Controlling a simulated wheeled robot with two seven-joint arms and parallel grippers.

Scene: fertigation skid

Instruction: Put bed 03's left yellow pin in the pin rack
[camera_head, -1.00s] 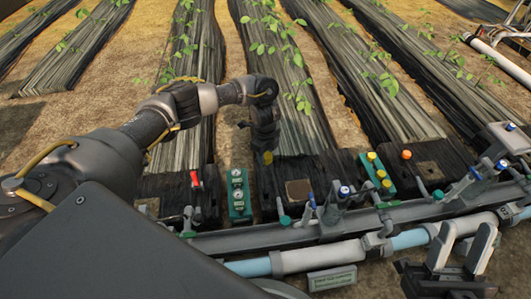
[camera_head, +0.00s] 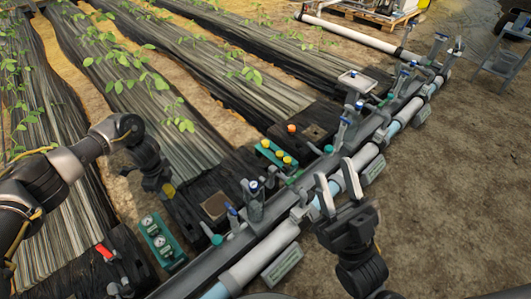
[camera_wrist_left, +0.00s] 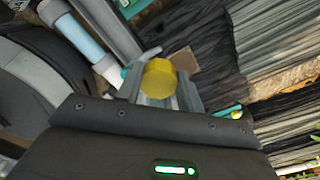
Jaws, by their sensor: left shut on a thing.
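My left gripper (camera_head: 166,188) is shut on a yellow pin (camera_head: 169,190), held above the black bed cover at left. In the left wrist view the pin's yellow head (camera_wrist_left: 159,78) shows between the fingers; its lower part is hidden. A green block (camera_head: 268,154) with several yellow-topped pins stands to the right of the left gripper, beside the pipe rail; it looks like the pin rack. My right gripper (camera_head: 338,188) is open and empty, in front of the pipe.
A green block with two gauges (camera_head: 160,240) and a red-handled valve (camera_head: 106,252) are at lower left. Blue-handled valves (camera_head: 254,190) stand along the grey rail. An orange knob (camera_head: 291,128) is beyond the green block. Bare soil (camera_head: 440,200) lies open at right.

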